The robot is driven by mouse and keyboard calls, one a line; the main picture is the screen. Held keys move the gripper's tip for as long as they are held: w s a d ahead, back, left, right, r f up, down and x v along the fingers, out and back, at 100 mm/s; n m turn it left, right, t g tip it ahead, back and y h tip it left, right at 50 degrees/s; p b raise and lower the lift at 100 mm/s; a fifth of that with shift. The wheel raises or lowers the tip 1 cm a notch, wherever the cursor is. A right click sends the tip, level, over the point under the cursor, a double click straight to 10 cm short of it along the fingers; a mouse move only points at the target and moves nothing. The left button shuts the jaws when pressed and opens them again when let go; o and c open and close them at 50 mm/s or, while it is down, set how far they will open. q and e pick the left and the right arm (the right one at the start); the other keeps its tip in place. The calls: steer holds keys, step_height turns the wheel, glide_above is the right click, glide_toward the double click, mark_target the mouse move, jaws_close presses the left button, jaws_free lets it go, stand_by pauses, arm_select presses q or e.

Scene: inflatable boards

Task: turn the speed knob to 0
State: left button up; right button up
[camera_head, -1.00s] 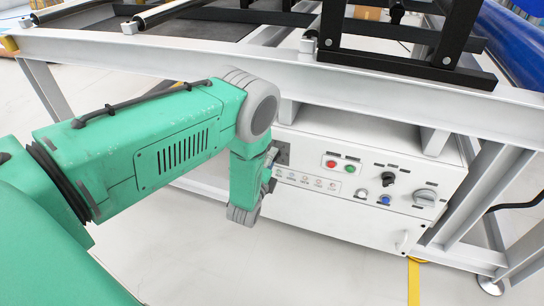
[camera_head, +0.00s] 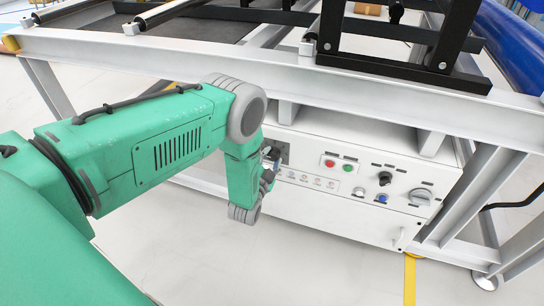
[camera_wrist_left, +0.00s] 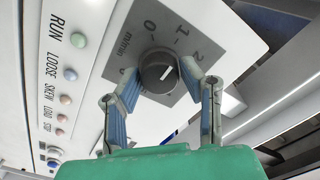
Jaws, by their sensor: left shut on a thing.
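The speed knob (camera_wrist_left: 158,72) is a round dark knob with a white pointer line, on a grey dial plate (camera_wrist_left: 135,62) marked 0, 1, 2 and m/min. Its pointer slants up and right in the left wrist view, towards the 1 and 2 side rather than the 0. My left gripper (camera_wrist_left: 160,88) has its blue-padded fingers on either side of the knob and is shut on it. In the head view my left gripper (camera_head: 270,168) is at the left end of the white control panel (camera_head: 310,205), and the knob is hidden there. My right gripper is out of view.
The panel also carries a red button (camera_head: 330,164), a green button (camera_head: 348,168), a black knob (camera_head: 385,178), a blue button (camera_head: 381,199) and a grey rotary switch (camera_head: 421,197). A white frame beam (camera_head: 300,80) runs above. A row of labelled lamps (camera_wrist_left: 70,75) is beside the dial.

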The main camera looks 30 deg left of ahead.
arm_select(q)
steer(key=n, duration=0.4)
steer(key=shift+s+f+n+p, duration=0.25)
steer(key=shift+f+n+p, duration=0.05)
steer(key=shift+f+p, duration=0.1)
steer(key=n, duration=0.4)
steer(key=shift+n, duration=0.3)
steer(key=o, duration=1.1)
steer(key=shift+w, duration=0.1)
steer(key=shift+o, duration=0.2)
steer(key=shift+w+r, duration=0.1)
steer(key=shift+r, duration=0.05)
steer(key=v, duration=1.2)
